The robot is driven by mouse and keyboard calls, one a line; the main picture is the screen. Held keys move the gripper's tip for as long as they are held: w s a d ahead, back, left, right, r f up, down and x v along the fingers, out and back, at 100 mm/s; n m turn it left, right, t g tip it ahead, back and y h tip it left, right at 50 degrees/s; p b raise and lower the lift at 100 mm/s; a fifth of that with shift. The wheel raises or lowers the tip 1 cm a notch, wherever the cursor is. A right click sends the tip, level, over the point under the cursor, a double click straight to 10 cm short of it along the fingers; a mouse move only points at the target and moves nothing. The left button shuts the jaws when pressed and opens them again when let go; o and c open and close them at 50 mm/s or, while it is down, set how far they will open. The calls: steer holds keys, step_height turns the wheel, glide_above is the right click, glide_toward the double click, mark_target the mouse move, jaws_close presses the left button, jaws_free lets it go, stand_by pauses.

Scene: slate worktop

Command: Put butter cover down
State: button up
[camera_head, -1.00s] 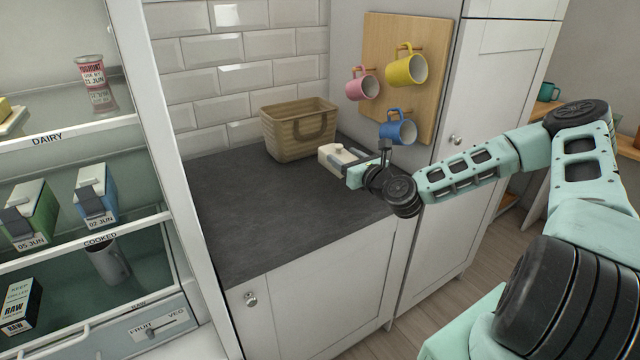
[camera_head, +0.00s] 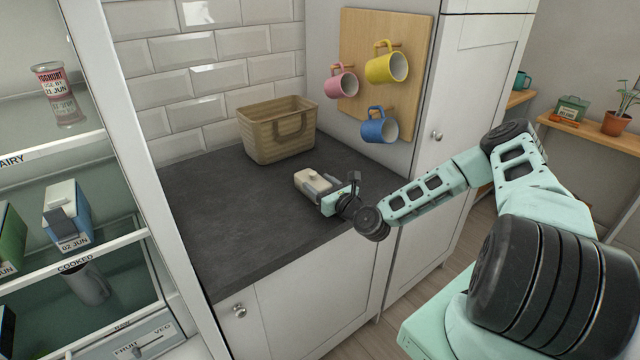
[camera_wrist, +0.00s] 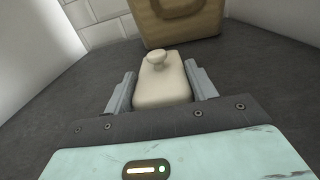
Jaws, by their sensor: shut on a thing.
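The butter cover (camera_head: 311,180) is a cream, box-shaped lid with a small round knob on top. It also shows in the wrist view (camera_wrist: 162,88), upright with the knob facing up. My gripper (camera_head: 325,187) is shut on the cover, with one grey finger on each side of it; the fingers show in the wrist view too (camera_wrist: 161,93). The cover is low over the slate worktop (camera_head: 215,215), right of its middle. I cannot tell whether its underside touches the worktop.
A woven basket (camera_head: 277,134) stands behind the cover against the tiled wall. Pink, yellow and blue (camera_head: 379,127) mugs hang on a wooden board (camera_head: 361,62) at the back right. An open fridge (camera_head: 110,225) borders the worktop at left. The worktop's left part is clear.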

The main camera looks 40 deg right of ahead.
steer(key=shift+f, duration=0.25)
steer(key=o, duration=1.1)
steer(key=shift+c, duration=0.2)
steer(key=shift+r, duration=0.15)
steer(key=shift+s, duration=0.35)
steer(key=s+b, duration=0.3)
steer(key=s, duration=0.8)
steer(key=shift+s+d+b, duration=0.2)
steer(key=shift+b, duration=0.1)
steer(key=shift+s, duration=0.1)
